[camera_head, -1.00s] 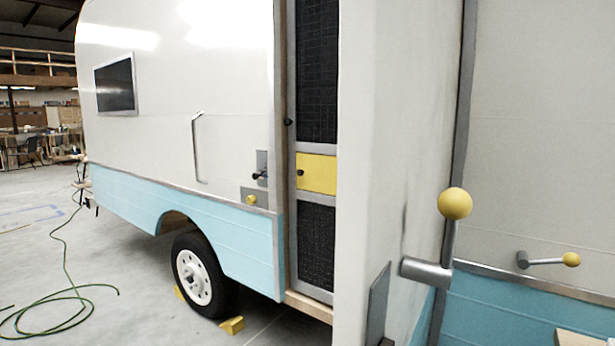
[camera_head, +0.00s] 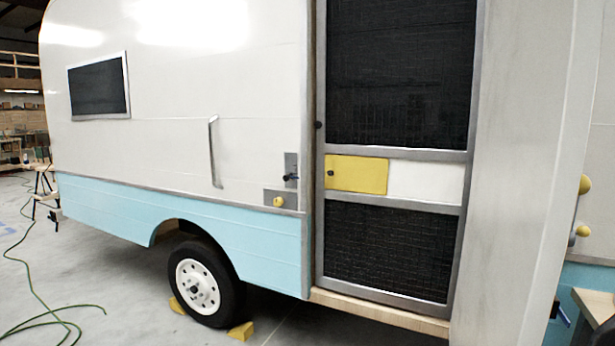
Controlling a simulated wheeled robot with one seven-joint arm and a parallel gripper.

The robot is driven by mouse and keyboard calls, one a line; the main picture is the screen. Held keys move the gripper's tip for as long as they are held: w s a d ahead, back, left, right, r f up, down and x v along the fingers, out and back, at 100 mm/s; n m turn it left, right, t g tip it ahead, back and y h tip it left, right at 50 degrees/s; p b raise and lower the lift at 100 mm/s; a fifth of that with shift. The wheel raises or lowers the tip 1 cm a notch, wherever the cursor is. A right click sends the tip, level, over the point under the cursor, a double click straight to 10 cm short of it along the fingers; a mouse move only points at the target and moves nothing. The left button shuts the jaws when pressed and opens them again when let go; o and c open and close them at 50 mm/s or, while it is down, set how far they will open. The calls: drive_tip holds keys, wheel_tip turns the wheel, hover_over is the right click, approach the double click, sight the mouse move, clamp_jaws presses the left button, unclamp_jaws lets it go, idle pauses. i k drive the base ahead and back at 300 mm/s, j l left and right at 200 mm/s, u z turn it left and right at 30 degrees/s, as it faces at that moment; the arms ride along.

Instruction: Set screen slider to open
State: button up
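The screen slider is a yellow panel (camera_head: 358,174) with a small dark knob (camera_head: 331,173) at its left end. It covers the left part of the middle band of the screen door (camera_head: 400,75). A white panel (camera_head: 425,181) fills the right part of that band. Dark mesh fills the door above and below. My gripper is not in view.
The open white outer door (camera_head: 530,150) stands at the right, with yellow knobs (camera_head: 585,185) beyond it. A wooden sill (camera_head: 380,311) runs below the screen door. A wheel (camera_head: 200,283) with yellow chocks and a green hose (camera_head: 30,280) are on the floor at left.

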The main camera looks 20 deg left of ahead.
sight(360, 174)
drive_tip(key=i+j, duration=0.1)
drive_tip(key=j, duration=0.8)
drive_tip(key=i+j+z, duration=0.15)
drive_tip(key=j, duration=1.6)
drive_tip(key=i+j, duration=0.2)
drive_tip(key=j, duration=0.15)
drive_tip(key=i+j+z, duration=0.1)
drive_tip(key=i+j, duration=0.35)
drive_tip(key=j, duration=0.25)
drive_tip(key=i+j+z, duration=0.15)
drive_tip(key=j, duration=0.2)
drive_tip(key=i+j, duration=0.6)
drive_tip(key=i, duration=0.25)
